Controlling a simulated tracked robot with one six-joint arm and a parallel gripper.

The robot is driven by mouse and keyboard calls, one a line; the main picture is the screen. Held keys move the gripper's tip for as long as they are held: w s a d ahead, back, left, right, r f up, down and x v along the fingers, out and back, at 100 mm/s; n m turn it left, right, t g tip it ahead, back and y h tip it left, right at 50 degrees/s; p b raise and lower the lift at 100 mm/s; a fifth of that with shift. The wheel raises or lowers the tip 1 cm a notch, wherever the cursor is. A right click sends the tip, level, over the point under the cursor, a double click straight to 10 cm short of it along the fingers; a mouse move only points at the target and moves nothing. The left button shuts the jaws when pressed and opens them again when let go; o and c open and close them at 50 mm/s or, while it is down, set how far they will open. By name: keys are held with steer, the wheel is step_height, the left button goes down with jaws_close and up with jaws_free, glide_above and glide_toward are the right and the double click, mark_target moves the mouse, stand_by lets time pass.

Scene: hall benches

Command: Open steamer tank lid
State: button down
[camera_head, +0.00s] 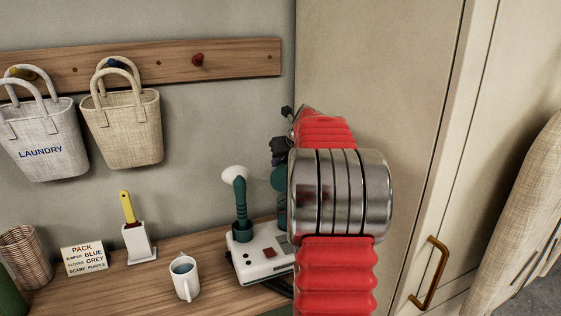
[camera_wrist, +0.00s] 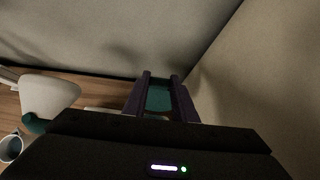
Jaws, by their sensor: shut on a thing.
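The steamer (camera_head: 262,262) is a white box on the wooden bench. A teal handle (camera_head: 240,205) with a white head (camera_head: 235,175) stands upright on its left side. A teal tank part (camera_head: 281,210) shows at its right, partly hidden by my arm. In the wrist view, my gripper (camera_wrist: 161,82) is shut on a teal piece (camera_wrist: 159,98) between its two dark fingers, which looks like the tank lid. The steamer's white head (camera_wrist: 48,95) is to the left of the fingers. I cannot tell whether the lid is raised.
A white mug (camera_head: 186,282), a brush holder (camera_head: 138,243), a sign (camera_head: 84,259) and a wicker basket (camera_head: 24,252) stand left of the steamer. Two bags hang from the wall rack (camera_head: 160,66). A tall cabinet (camera_head: 380,80) is close on the right.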

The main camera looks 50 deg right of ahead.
steer(key=shift+s+a+f, duration=0.15)
steer(key=shift+s+a, duration=0.35)
steer(key=shift+s, duration=0.25)
steer(key=shift+s+a+f, duration=0.15)
steer(key=c, duration=1.4)
jaws_free()
steer(key=shift+c, duration=0.2)
steer(key=shift+s+r, duration=0.25)
steer(key=shift+r, duration=0.1)
steer(key=v, duration=1.3)
